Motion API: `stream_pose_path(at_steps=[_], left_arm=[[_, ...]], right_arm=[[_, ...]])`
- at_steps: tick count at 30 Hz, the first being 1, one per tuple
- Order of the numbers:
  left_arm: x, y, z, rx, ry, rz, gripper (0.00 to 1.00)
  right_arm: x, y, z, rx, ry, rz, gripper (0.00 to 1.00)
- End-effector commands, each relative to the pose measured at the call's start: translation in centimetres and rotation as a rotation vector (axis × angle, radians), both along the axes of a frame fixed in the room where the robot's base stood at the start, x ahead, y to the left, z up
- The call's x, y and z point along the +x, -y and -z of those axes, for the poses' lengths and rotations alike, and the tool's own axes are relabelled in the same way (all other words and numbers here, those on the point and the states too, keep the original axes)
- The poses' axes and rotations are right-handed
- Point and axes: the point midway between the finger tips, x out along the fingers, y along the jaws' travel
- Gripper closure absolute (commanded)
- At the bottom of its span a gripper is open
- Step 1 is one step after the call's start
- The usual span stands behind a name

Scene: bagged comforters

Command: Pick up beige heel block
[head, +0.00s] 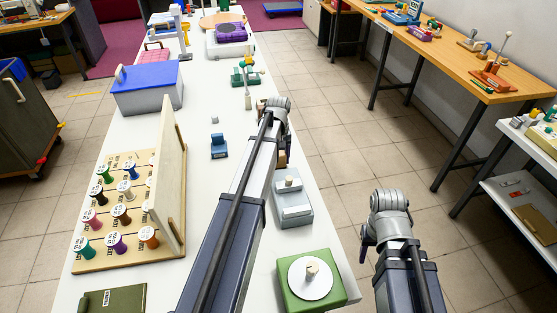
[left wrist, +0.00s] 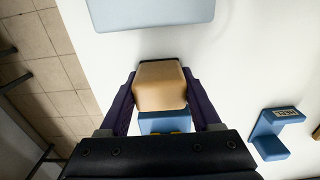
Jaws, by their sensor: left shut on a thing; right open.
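The beige heel block (left wrist: 159,84) sits between the two purple fingers of my left gripper (left wrist: 160,96) in the left wrist view. The fingers press on its two sides, so the gripper is shut on it. A light blue piece (left wrist: 163,122) shows right against the block, toward the palm; I cannot tell whether they are joined. In the head view only a small tan part of the block (head: 281,158) shows beside my left arm, which hides most of the gripper. My right gripper (head: 366,246) hangs off the table's right edge, empty, its fingers mostly hidden.
On the white table (head: 240,285), a labelled blue block (head: 219,148) stands left of my left arm. A grey-blue device (head: 292,207) and a green box with a white disc (head: 325,290) lie along the right edge. A wooden peg board (head: 88,262) stands at left.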

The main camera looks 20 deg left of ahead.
Motion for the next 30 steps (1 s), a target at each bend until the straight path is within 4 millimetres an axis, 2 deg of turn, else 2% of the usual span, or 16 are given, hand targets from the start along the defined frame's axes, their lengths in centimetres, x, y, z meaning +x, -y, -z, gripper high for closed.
stream_pose_path(at_steps=[5,11,24,30], left_arm=[[0.0,0.0,-0.4,0.000,0.000,0.000,0.92],[0.0,0.0,-2.0,0.000,0.000,0.000,0.92],[0.0,0.0,-8.6,0.000,0.000,0.000,0.92],[0.0,0.0,-10.1,0.000,0.000,0.000,0.92]], right_arm=[[0.0,0.0,-0.4,0.000,0.000,0.000,0.50],[0.0,0.0,-2.0,0.000,0.000,0.000,0.50],[0.0,0.0,-8.6,0.000,0.000,0.000,0.50],[0.0,0.0,-10.1,0.000,0.000,-0.001,0.50]])
